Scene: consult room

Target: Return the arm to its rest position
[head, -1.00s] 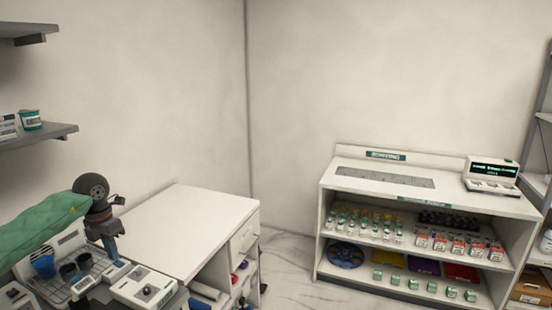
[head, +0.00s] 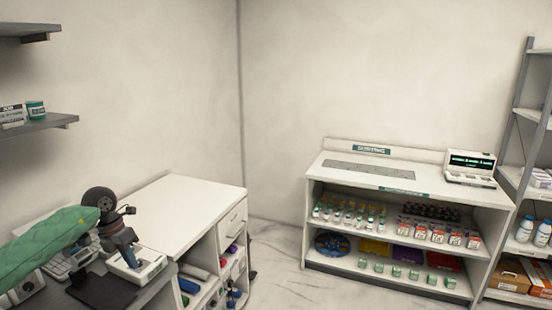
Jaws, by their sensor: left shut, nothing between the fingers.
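My left arm comes in from the left in a green sleeve (head: 45,240). Its dark wrist ends in my left gripper (head: 130,260), which points down and is shut with nothing held. The gripper is over or just in front of a white device (head: 137,264) at the front of the white desk; I cannot tell whether they touch. My right gripper is not in view.
The white desk (head: 180,205) has a bare top and open cubbies with coloured items on its right side. A stocked counter (head: 400,180) with a register (head: 470,167) stands at the back right. Wall shelves (head: 40,123) hang at left. Marble floor (head: 275,245) lies between desk and counter.

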